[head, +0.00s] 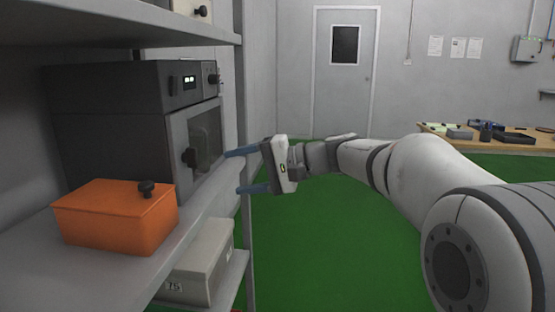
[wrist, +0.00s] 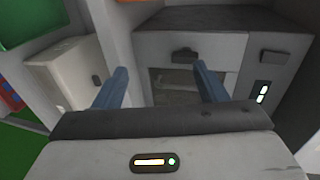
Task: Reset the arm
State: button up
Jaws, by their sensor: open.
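My gripper (head: 246,170) is open, with its two blue fingers apart and nothing between them. In the head view it points left, in front of the dark oven-like device (head: 115,130) on the shelf. The device's windowed door looks closed. In the wrist view my gripper (wrist: 158,88) shows both blue fingers spread, with the device (wrist: 225,42) beyond them. Whether a fingertip touches the device cannot be told. My arm stretches in from the right of the head view.
An orange box (head: 117,222) with a black knob sits on the shelf (head: 120,280) before the device. A pale box (head: 200,262) stands on the lower shelf. A shelf post (head: 245,240) is close to my gripper. The green floor (head: 330,250) is clear. A table (head: 480,142) holds several items.

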jog(key=s+d+n+h+p, duration=0.1)
jog(key=s+d+h+p, duration=1.4)
jog(key=s+d+p, duration=0.7)
jog(key=s+d, duration=0.1)
jog(key=d, duration=0.2)
jog(key=shift+s+d+r+t+p, duration=0.3)
jog(key=shift+s+d+t+p, duration=0.05)
jog(key=shift+d+t, duration=0.05)
jog(key=shift+c, duration=0.3)
